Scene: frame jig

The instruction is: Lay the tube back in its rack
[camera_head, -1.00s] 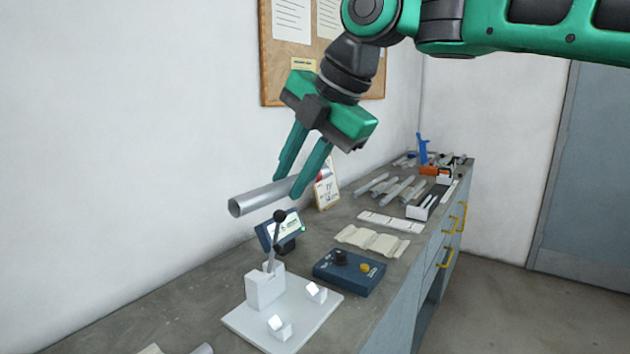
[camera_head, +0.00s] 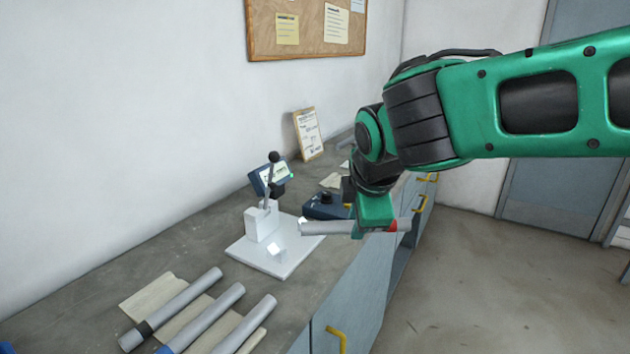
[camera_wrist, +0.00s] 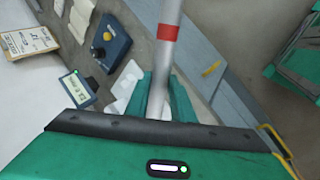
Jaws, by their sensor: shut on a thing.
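My gripper (camera_head: 374,224) is shut on a grey metal tube (camera_head: 327,228) with a red band near its right end. It holds the tube roughly level, in front of the bench's front edge. In the wrist view the tube (camera_wrist: 171,12) runs up from between the fingers, the red band beyond them. Cream supports lie on the bench: one (camera_head: 332,181) behind the blue control box, mostly hidden by my arm, also in the wrist view (camera_wrist: 82,17); another (camera_head: 150,291) at lower left bears several tubes (camera_head: 205,318). Which is this tube's rack, I cannot tell.
A white jig plate (camera_head: 262,256) with a black-knobbed lever (camera_head: 271,180) stands left of the tube. Behind are a small display (camera_head: 268,178), the blue control box (camera_head: 320,206) and a leaning clipboard (camera_head: 307,133). Yellow drawer handles (camera_head: 336,338) jut from the bench front.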

